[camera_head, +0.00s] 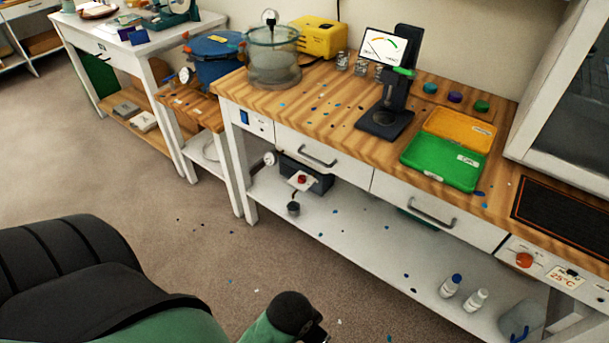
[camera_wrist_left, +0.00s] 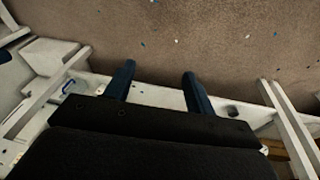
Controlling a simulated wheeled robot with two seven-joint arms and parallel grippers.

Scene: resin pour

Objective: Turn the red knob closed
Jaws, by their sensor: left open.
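A small red knob (camera_head: 302,179) sits on a white plate on the front of a dark pump box (camera_head: 306,172), on the lower shelf under the wooden bench. A larger orange-red knob (camera_head: 524,260) is on the white panel at the right, beside a 25°C label. My left arm comes in at the bottom of the head view, well away from both knobs, with only part of its end at the bottom edge. In the left wrist view my left gripper (camera_wrist_left: 160,86) is open, with nothing seen between its two dark blue fingers. My right gripper is not in view.
The wooden bench top (camera_head: 300,112) carries a glass chamber (camera_head: 273,62), a black stand (camera_head: 390,108) and green and orange trays (camera_head: 440,160). Two bottles (camera_head: 463,292) stand on the lower shelf (camera_head: 350,235). The floor (camera_head: 150,190) in front is open, with scattered chips.

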